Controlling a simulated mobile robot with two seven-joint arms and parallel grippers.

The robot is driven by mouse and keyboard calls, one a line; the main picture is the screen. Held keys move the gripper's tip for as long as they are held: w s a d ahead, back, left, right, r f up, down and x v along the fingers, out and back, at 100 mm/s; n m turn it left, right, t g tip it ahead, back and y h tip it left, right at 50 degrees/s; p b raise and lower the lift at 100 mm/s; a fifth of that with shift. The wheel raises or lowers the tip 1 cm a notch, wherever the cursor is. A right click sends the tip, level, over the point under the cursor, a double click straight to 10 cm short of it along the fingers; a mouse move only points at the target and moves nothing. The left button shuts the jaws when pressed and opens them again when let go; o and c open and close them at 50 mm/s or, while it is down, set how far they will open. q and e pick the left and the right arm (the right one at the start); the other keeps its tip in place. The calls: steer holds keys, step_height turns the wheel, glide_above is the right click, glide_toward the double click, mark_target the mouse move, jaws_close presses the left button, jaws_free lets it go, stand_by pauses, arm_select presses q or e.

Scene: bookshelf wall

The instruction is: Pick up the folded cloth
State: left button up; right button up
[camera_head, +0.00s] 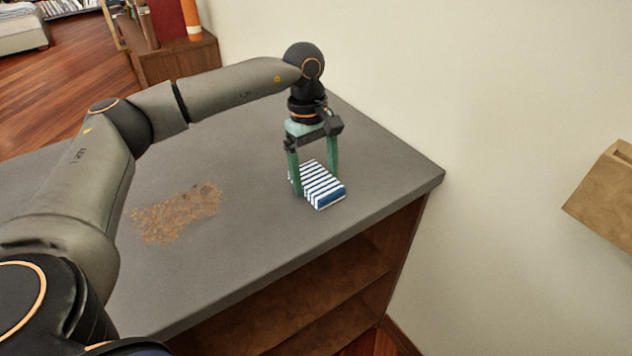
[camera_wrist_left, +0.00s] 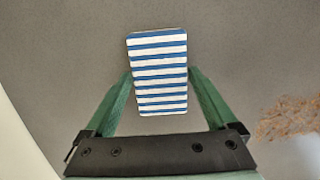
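The folded cloth (camera_head: 323,187) is a small block with blue and white stripes, lying on the grey top of a low shelf unit. It also shows in the left wrist view (camera_wrist_left: 158,72), upper middle. My left gripper (camera_head: 315,181) points down over the cloth with its green fingers apart, one on either side. In the left wrist view the fingertips (camera_wrist_left: 160,72) flank the cloth; I cannot tell whether they touch it. My right gripper is not in view.
The grey top (camera_head: 235,255) has a rusty brown patch (camera_head: 177,214) left of the cloth and is otherwise clear. Open wooden shelves (camera_head: 335,290) lie below its front edge. A pale wall stands behind, with a brown box-like object (camera_head: 605,190) at the right.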

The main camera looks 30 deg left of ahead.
arm_select(q)
steer(key=c, duration=1)
steer(key=shift+o, duration=0.2)
steer(key=shift+r, duration=0.15)
steer(key=shift+r, duration=0.2)
step_height(320, 180, up, 2)
steer(key=s+r, duration=0.2)
steer(key=r, duration=0.1)
steer(key=s+d+r, duration=0.1)
steer(key=s+r, duration=0.1)
steer(key=shift+r+b, duration=0.15)
steer(key=shift+b, duration=0.2)
steer(key=s+d+r, duration=0.1)
steer(key=s+r, duration=0.1)
steer(key=s, duration=0.2)
steer(key=s+d+r+b, duration=0.1)
steer(key=s+r, duration=0.2)
steer(key=s, duration=0.2)
steer(key=shift+s+d, duration=0.25)
steer(key=shift+s, duration=0.05)
